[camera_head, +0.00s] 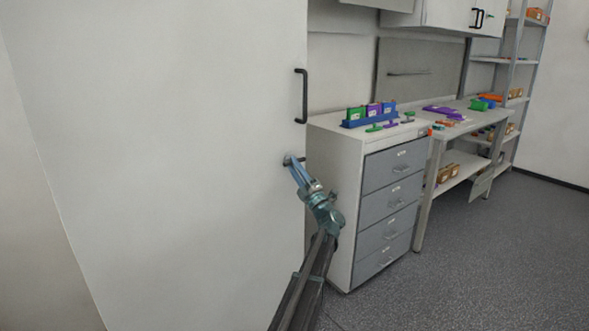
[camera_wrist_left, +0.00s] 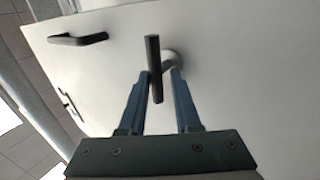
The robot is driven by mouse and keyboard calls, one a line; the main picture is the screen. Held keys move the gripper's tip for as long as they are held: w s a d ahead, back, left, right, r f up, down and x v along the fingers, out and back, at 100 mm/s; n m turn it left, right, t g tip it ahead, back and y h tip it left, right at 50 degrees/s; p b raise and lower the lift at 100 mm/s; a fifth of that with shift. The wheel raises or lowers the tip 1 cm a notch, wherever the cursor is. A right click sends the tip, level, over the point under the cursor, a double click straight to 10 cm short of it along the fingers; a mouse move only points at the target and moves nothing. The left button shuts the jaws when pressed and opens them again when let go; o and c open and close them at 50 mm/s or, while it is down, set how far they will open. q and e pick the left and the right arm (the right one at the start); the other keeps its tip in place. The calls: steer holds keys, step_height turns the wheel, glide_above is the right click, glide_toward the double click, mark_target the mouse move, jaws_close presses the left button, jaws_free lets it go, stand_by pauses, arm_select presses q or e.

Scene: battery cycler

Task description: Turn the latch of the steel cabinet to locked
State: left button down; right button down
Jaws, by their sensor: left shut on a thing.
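The steel cabinet (camera_head: 190,130) is the large pale door filling the left of the head view. Its latch (camera_head: 287,160) is a small dark bar near the door's right edge, below the black door handle (camera_head: 302,96). In the left wrist view the latch (camera_wrist_left: 154,68) is a black bar beside a round pale base (camera_wrist_left: 173,60). My left gripper (camera_head: 291,165) is at the latch, shut on it, with blue fingers either side of the bar in the left wrist view (camera_wrist_left: 160,82). The fingers partly hide the latch in the head view. My right gripper is not in view.
A drawer unit (camera_head: 340,139) stands close to the right of the cabinet, with a blue rack (camera_head: 371,120) and small coloured parts on top. A workbench (camera_head: 440,133) and a shelf rack (camera_head: 540,58) stand beyond. The floor (camera_head: 470,260) at the right is clear.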

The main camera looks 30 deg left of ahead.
arm_select(q)
steer(key=shift+w, duration=0.15)
steer(key=c, duration=0.9)
jaws_free()
steer(key=shift+a, duration=0.1)
steer(key=b+v, duration=0.7)
steer(key=v, duration=0.7)
steer(key=shift+b, duration=0.4)
steer(key=shift+r, duration=0.1)
